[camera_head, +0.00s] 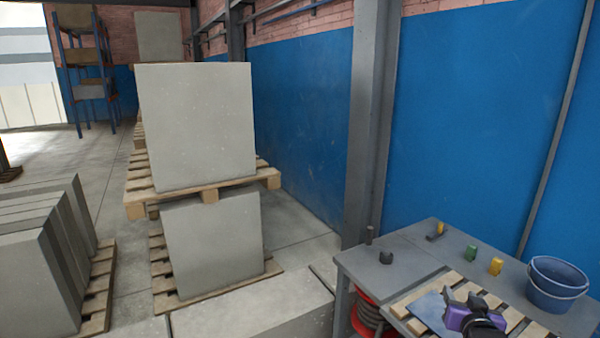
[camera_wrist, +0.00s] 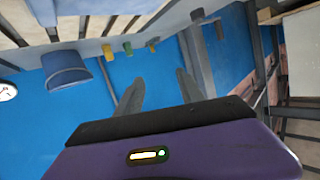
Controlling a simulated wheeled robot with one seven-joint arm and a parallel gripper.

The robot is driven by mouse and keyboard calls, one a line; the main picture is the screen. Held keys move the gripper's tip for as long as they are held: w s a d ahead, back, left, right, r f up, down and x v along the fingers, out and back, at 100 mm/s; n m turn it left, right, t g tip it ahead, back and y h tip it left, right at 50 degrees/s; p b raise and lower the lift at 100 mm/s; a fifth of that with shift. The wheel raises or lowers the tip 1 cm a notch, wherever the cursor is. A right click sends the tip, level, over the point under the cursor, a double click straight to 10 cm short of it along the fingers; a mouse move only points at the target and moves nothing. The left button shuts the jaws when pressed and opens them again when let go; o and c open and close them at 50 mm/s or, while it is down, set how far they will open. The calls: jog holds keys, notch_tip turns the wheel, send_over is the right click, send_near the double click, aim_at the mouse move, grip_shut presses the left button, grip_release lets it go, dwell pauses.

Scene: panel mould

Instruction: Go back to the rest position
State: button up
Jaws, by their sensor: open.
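My purple and black gripper (camera_head: 462,298) is at the lower right of the head view, over the grey worktable (camera_head: 395,255). In the wrist view its two grey fingers (camera_wrist: 158,88) stand apart with nothing between them. The wrist picture is turned over, with the table along its top. Part of my arm is cut off by the bottom edge of the head view.
A blue bucket (camera_head: 557,285), a yellow block (camera_head: 496,267), a green block (camera_head: 471,254) and a yellow-and-dark tool (camera_head: 437,231) are on the table. A wooden pallet (camera_head: 510,316) lies near the gripper. Concrete panels (camera_head: 196,125) on pallets stand left. A steel column (camera_head: 370,120) rises behind the table.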

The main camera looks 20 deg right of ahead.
jog(key=s+a+n+t+y, duration=0.25)
jog(key=s+a, duration=0.35)
jog(key=a, duration=0.7)
jog(key=s+a+n+t+y, duration=0.1)
jog(key=s+a+n+t, duration=0.25)
jog(key=s+a, duration=0.6)
jog(key=s+a+n+g+y, duration=0.2)
jog(key=s+a+y, duration=0.4)
jog(key=s+a, duration=1)
jog(key=shift+s+a+n, duration=0.35)
jog(key=shift+a+n, duration=0.05)
jog(key=shift+n, duration=0.3)
